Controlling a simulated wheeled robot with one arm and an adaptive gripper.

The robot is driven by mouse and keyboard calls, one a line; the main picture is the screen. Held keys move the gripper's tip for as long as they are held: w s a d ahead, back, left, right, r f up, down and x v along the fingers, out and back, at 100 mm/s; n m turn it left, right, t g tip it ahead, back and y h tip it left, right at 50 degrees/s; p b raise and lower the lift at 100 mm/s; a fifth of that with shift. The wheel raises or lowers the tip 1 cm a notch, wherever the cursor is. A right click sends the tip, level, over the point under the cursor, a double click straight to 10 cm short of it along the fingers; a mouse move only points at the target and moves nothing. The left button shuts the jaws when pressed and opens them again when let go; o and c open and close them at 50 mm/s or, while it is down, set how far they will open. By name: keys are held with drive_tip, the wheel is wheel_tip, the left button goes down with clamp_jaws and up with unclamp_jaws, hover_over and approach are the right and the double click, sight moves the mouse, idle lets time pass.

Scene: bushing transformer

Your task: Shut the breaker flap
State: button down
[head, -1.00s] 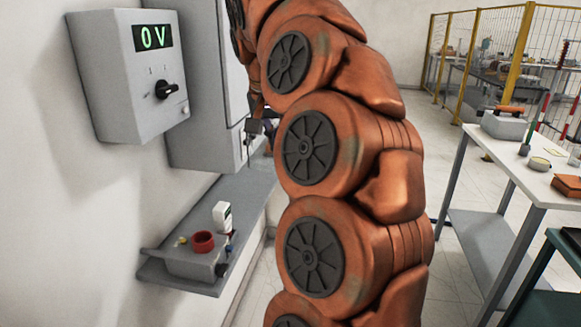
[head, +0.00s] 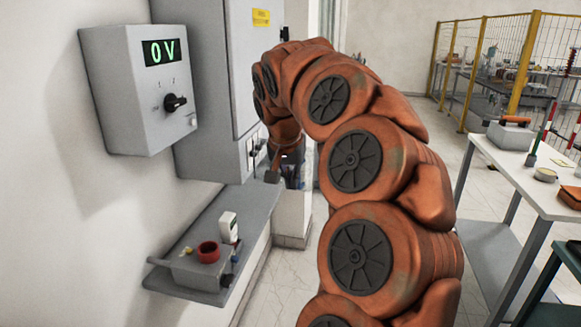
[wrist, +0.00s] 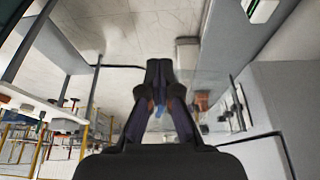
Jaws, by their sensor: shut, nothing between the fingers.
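The grey wall cabinet (head: 205,90) stands left of my arm in the head view. Its lower front section (head: 250,150) carries small dark controls, partly hidden by my wrist. I cannot clearly make out the breaker flap or whether it is open. My gripper (head: 292,175) is beside this lower section, small and partly hidden by my arm. In the wrist view my gripper (wrist: 158,70) has its dark fingers together with nothing between them. The cabinet (wrist: 275,95) shows at the right of that view, apart from the fingertips.
A grey control box (head: 140,90) reading 0 V with a black knob hangs on the wall. Below, a grey shelf (head: 255,205) holds a device with a red ring (head: 208,252). A white table (head: 530,190) and yellow-framed fence (head: 525,65) stand right.

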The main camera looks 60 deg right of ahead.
drive_tip(key=d, duration=0.1)
drive_tip(key=w+d+p, duration=0.1)
drive_tip(key=d+f+p, duration=0.1)
drive_tip(key=d, duration=0.1)
drive_tip(key=shift+w+d, duration=0.1)
drive_tip(key=shift+w, duration=0.1)
idle(0.6)
